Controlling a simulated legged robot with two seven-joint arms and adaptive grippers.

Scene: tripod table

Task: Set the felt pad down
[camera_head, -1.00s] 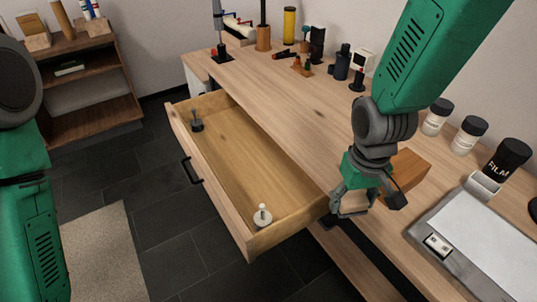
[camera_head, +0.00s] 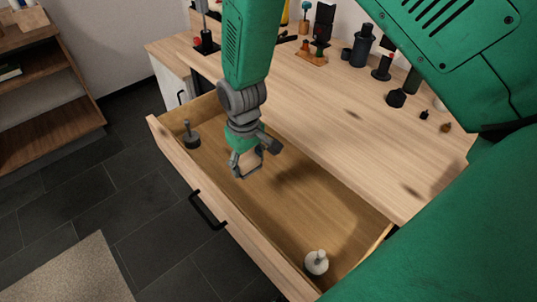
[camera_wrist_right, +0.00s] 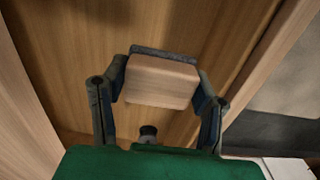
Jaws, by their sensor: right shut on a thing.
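My right gripper (camera_head: 245,170) is over the open drawer (camera_head: 225,222), inside its outline in the head view. It is shut on the felt pad, a light wooden block with a dark grey felt layer along one side. The felt pad (camera_wrist_right: 160,82) shows between both fingers in the wrist view. In the head view the pad is small and partly covered by the fingers. The drawer floor lies beyond the pad; I cannot tell the exact gap. My left gripper is not in view.
A dark knobbed piece (camera_head: 191,138) stands at the drawer's far end, and a white knobbed piece (camera_head: 316,263) at its near end. The drawer floor between is clear. The wooden tabletop (camera_head: 340,120) borders the drawer, with bottles and small items along its back.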

